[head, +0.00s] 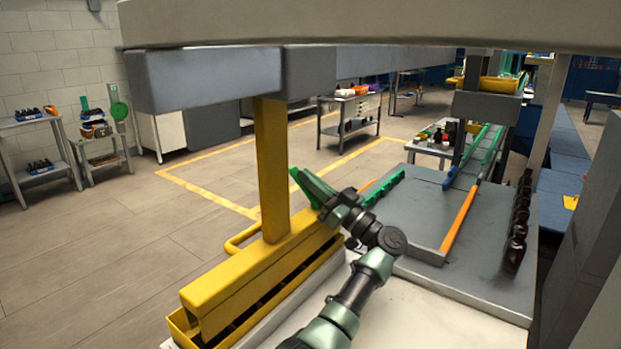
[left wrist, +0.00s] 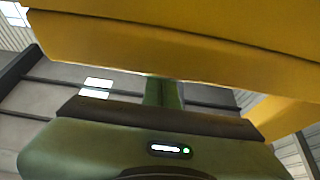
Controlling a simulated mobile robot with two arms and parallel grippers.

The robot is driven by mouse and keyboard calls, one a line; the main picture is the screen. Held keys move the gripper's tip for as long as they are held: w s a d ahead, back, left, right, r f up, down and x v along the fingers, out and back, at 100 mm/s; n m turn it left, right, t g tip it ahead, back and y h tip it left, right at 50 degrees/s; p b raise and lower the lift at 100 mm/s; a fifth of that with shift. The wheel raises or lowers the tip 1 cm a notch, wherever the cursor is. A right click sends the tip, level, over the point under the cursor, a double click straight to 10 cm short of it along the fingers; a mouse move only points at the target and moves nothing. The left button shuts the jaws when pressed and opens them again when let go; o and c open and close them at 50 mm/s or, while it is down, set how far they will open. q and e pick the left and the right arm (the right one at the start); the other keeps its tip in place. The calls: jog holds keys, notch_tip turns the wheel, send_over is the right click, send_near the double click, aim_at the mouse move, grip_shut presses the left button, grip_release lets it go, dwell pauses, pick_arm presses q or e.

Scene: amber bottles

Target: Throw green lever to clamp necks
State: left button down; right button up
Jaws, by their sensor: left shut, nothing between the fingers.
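A bright green lever-like piece (head: 312,187) shows in the head view, just right of the yellow post (head: 271,165) above the long yellow clamp head (head: 250,270). My left gripper (head: 332,206) is right at its lower right end. The gripper is shut with nothing held; whether it touches the green piece I cannot tell. In the left wrist view, a yellow beam (left wrist: 180,45) fills the top, close to the gripper. A green upright part (left wrist: 163,93) shows below it; I cannot tell whether it is the lever. My right gripper is out of view.
A row of dark amber bottles (head: 517,225) stands at the right edge of the grey table (head: 405,215). A green toothed strip (head: 384,187) and an orange rail (head: 459,220) lie on it. A grey overhead beam (head: 215,75) spans above the yellow post. Open floor lies left.

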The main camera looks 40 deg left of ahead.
pick_arm(q)
jog(key=a+h+p, duration=0.1)
jog(key=h+p, duration=0.1)
jog(key=p, duration=0.3)
jog(key=shift+h, duration=0.3)
jog(key=shift+s+a+f+p, duration=0.1)
jog(key=shift+a+f+p, duration=0.1)
jog(key=shift+p, duration=0.1)
jog(key=shift+a+f, duration=0.35)
jog(key=shift+f, duration=0.2)
jog(key=shift+r, duration=0.1)
